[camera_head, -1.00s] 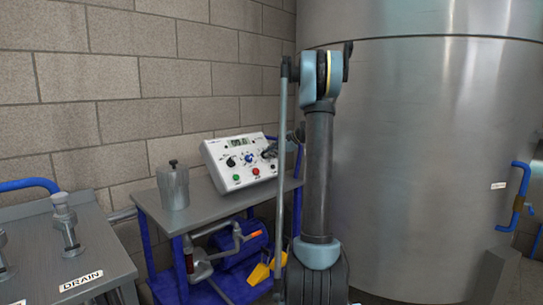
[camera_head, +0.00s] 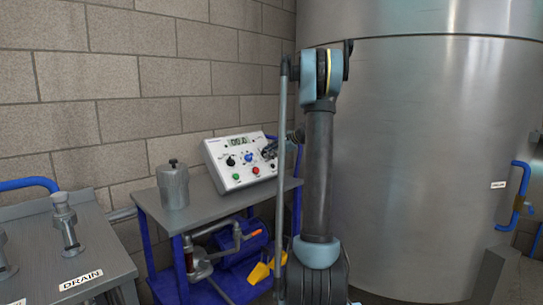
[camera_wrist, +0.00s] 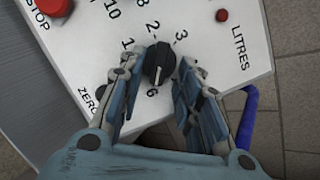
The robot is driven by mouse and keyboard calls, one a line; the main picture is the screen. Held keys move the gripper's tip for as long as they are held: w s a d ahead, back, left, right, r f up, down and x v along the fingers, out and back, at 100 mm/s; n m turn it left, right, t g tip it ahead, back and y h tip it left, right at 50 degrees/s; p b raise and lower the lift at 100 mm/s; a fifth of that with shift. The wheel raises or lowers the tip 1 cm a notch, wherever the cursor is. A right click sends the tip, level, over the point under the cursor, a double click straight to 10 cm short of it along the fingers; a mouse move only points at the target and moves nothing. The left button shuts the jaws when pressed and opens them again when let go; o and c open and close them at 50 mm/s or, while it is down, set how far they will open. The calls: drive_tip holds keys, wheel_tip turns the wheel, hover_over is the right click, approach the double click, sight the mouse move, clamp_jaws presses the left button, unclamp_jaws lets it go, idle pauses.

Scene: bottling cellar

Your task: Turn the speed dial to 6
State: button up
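The speed dial (camera_wrist: 158,62) is a black knob on the sloping white control panel. In the wrist view the numbers 1, 2, 3 and 6 show around it; the fingers hide the other marks at its sides. A pale mark at the knob's lower end is towards the 6. My gripper (camera_wrist: 164,66) has one finger on each side of the knob, with the fingertips close against it, and looks shut on it. In the head view my gripper (camera_head: 269,150) is at the right part of the control panel (camera_head: 239,184) and covers the dial.
The panel also has a red STOP button (camera_wrist: 54,5), a small red button (camera_wrist: 222,15), a blue knob (camera_head: 248,158) and a green button (camera_head: 236,177). A metal pot (camera_head: 173,187) stands left of the panel on the cart (camera_head: 205,203). A large steel tank (camera_head: 420,150) stands at right.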

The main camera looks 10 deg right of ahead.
drive_tip(key=shift+s+d+r, duration=0.1)
drive_tip(key=shift+s+d, duration=0.05)
drive_tip(key=v, duration=1.1)
drive_tip(key=shift+d, duration=0.2)
drive_tip(key=shift+s+r, duration=0.1)
